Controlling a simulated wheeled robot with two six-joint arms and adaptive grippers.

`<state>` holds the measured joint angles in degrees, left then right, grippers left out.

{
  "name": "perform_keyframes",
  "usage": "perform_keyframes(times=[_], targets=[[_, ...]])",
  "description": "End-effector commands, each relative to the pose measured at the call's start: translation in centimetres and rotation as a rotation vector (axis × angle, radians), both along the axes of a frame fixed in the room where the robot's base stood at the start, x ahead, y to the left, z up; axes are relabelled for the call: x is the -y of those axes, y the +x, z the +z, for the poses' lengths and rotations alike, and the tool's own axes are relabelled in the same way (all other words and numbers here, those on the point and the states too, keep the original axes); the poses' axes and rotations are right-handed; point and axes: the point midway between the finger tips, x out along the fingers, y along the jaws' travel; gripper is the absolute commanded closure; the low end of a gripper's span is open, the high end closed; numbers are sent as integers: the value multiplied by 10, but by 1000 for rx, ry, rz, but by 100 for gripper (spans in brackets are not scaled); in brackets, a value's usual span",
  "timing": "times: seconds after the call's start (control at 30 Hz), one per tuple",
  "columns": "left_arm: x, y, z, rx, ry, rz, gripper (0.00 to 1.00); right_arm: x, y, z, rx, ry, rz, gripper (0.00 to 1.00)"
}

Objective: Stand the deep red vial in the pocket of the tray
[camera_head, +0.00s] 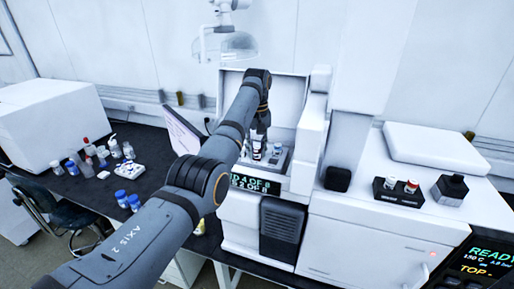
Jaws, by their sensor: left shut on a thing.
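My left arm reaches in from the lower left, and its gripper (260,132) points down into the open bay of the white instrument in the middle. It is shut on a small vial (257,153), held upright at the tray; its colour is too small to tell. The tray (268,165) is a pale block in the bay, partly hidden by the gripper and vial. I cannot tell whether the vial's base is in a pocket. Another small vial (277,150) stands just right of it. My right gripper is not in view.
A black rack (398,197) with a white-capped and a red-capped vial sits on the right instrument, beside a dark block (450,189). Bottles (88,150) and blue-capped jars (122,198) stand on the dark bench (95,188) at left. The bay's white walls flank the gripper.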

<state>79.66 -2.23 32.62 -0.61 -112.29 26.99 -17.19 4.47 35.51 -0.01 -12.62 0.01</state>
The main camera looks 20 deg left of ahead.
Motion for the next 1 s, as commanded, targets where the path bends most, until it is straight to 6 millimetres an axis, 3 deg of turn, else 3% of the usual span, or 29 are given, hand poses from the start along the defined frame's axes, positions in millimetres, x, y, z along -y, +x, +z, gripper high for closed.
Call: perform_keyframes(times=[0.33, 0.37, 0.53, 0.77, 0.9, 1.0], targets=[[0, 0, -6, 0, 0, 0, 100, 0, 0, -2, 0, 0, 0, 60], [0, 0, -6, 0, 0, 0, 74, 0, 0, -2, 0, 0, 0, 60], [0, 0, -6, 0, 0, 0, 50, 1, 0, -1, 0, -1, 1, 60], [0, 0, -6, 0, 0, 0, 50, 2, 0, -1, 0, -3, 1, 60], [0, 0, -6, 0, 0, 0, 31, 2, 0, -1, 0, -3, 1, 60], [0, 0, -6, 0, 0, 0, 31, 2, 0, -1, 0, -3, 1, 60]])
